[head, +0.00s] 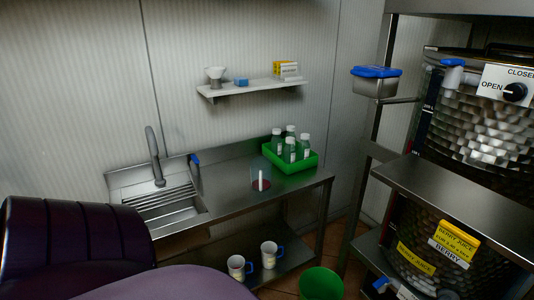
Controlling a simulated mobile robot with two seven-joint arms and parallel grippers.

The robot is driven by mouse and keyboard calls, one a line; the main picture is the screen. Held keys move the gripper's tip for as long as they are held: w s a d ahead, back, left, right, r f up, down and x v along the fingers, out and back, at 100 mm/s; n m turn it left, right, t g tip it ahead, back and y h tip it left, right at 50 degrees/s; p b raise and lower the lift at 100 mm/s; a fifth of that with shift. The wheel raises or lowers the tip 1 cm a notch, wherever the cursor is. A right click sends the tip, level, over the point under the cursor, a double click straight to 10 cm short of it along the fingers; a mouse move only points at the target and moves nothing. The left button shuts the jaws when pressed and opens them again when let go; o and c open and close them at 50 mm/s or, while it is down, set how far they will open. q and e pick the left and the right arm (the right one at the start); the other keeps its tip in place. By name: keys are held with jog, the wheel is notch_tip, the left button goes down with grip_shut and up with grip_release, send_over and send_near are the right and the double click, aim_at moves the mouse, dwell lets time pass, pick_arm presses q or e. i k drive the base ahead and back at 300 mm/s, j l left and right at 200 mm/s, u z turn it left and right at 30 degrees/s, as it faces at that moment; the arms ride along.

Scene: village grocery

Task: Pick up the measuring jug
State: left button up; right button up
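A clear, see-through vessel (261,172) with a white upright strip and a dark red base stands on the steel counter, in front of the green crate. Two white jugs (237,267) (269,255) with blue handles stand side by side on the shelf under the counter. I cannot tell for certain which of these is the measuring jug; markings are too small to read. Neither of my grippers shows in the head view.
The steel counter (228,202) has a sink (170,212) with a tap at left. A green crate (293,161) holds several bottles. A green bucket (321,284) is on the floor. Steel vats (490,125) stand on racking at right. A wall shelf (250,90) hangs above.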

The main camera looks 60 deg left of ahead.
aim_at(260, 167)
jog(key=u, duration=1.9)
jog(key=i+l+u, duration=0.25)
jog(key=i+u, duration=0.15)
jog(key=i+l+u, duration=0.75)
jog(key=i+l, duration=0.05)
jog(key=l, duration=0.1)
